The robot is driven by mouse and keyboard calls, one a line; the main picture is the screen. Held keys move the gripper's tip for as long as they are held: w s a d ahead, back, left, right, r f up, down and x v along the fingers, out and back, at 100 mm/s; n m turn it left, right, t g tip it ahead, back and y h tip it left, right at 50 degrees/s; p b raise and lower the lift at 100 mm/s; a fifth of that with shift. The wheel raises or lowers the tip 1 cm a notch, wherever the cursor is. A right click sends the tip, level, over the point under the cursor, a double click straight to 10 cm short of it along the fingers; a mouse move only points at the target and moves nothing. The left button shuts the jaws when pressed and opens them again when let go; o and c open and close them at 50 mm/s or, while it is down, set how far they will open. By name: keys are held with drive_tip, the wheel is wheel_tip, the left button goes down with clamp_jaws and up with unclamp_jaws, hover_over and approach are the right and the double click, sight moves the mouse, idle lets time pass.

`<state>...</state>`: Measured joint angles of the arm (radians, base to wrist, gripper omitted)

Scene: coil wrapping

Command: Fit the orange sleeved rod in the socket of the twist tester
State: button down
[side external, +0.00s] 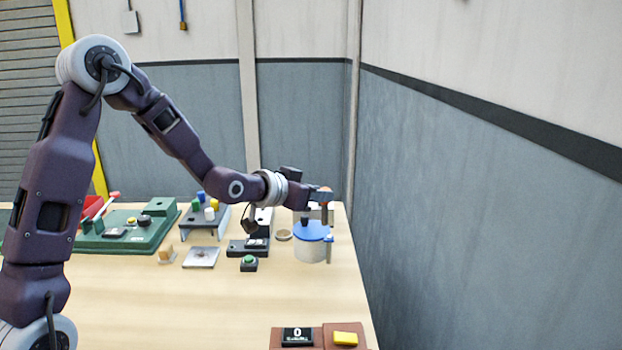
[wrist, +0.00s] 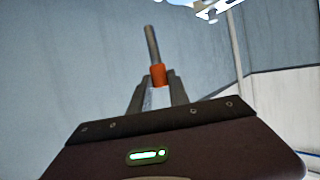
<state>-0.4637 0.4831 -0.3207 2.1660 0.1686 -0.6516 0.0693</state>
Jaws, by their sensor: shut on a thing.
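The orange sleeved rod is in my gripper (wrist: 157,90). In the wrist view its orange sleeve (wrist: 159,74) sits between the fingertips and its grey metal shaft (wrist: 151,43) extends beyond them. In the side view my gripper (side external: 325,196) is at the right end of the arm, above the table's far right part, with a small orange patch (side external: 326,189) at it. I cannot tell for sure which device is the twist tester. A green base (side external: 128,240) with a display and a yellow button stands at the left. No socket can be made out.
A white pot with a blue lid (side external: 312,231) stands below my gripper. A black device with a display (side external: 247,247), a green button box (side external: 249,263), a metal plate (side external: 201,257) and a rack with coloured pegs (side external: 205,218) stand left.

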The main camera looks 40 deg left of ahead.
drive_tip(key=s+d+r+m+g+h, duration=0.15)
drive_tip(key=s+d+m+h, duration=0.25)
drive_tip(key=d, duration=0.5)
drive_tip(key=s+d+r+m+g+h, duration=0.1)
drive_tip(key=s+d+m+g+h, duration=0.1)
drive_tip(key=s+d+m+h, duration=0.45)
drive_tip(key=s+d+f+m+g+h, duration=0.3)
drive_tip(key=s+d+f+m+g, duration=0.1)
drive_tip(key=s+d+m+g, duration=0.1)
drive_tip(key=s+d+g, duration=0.1)
drive_tip(key=s+g, duration=0.1)
drive_tip(key=s, duration=0.1)
drive_tip(key=shift+d+f, duration=0.15)
drive_tip(key=shift+d, duration=0.15)
drive_tip(key=shift+a+g, duration=0.1)
drive_tip(key=shift+g, duration=0.15)
drive_tip(key=shift+f, duration=3)
drive_tip(key=shift+f, duration=2.95)
drive_tip(key=c, duration=1.2)
unclamp_jaws()
drive_tip(key=shift+f, duration=0.1)
drive_tip(key=shift+o, duration=0.2)
